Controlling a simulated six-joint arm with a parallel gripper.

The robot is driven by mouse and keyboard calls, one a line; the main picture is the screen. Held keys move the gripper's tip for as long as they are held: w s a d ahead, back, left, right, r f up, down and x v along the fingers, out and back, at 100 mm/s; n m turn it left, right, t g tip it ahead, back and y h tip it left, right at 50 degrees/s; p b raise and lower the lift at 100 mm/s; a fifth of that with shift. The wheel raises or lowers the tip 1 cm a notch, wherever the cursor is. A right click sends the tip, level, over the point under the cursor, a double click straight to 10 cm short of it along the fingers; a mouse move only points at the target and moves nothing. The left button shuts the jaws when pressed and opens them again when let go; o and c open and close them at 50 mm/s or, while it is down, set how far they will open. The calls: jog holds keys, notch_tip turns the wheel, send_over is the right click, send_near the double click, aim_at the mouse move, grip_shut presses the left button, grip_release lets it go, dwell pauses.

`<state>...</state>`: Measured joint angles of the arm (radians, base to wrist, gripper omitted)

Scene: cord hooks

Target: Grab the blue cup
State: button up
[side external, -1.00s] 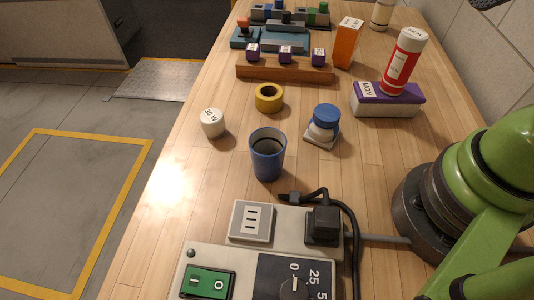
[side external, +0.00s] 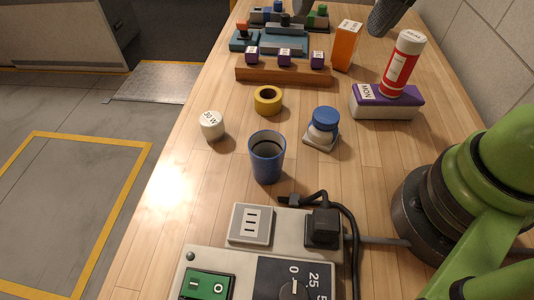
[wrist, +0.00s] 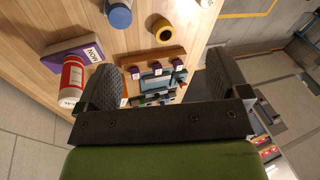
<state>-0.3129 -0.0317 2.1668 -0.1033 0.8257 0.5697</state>
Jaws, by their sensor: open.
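The blue cup (side external: 267,160) stands upright and empty on the wooden bench in the side external view, near the power panel. It does not show in the wrist view. My gripper (wrist: 160,82) is open, with two dark ribbed fingers set wide apart and nothing held between them. A dark ribbed part of it also shows at the top right edge of the side external view (side external: 388,18). It is at the far end of the bench, well away from the cup.
A blue-capped jar (side external: 322,128) stands right of the cup, a white cylinder (side external: 212,125) left and yellow tape (side external: 268,100) behind. A red cylinder (side external: 402,65) stands on a purple-topped box (side external: 387,101). A power panel (side external: 285,230) with a black cord is in front.

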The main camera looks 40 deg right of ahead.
jog(key=w+a+f+m+g+h, duration=0.1)
jog(key=w+a+f+g+h, duration=0.15)
jog(key=a+f, duration=0.6)
send_near(267, 155)
jog(key=shift+s+a+f+m+g+y, duration=0.15)
jog(key=shift+s+a+f+m, duration=0.1)
jog(key=shift+s, duration=0.2)
jog(key=shift+s+a+f+m+g+y, duration=0.1)
jog(key=shift+s+a+f+m, duration=0.15)
jog(key=shift+s, duration=0.2)
notch_tip(267, 155, down, 6)
jog(key=shift+w+r, duration=0.1)
jog(key=c, duration=1)
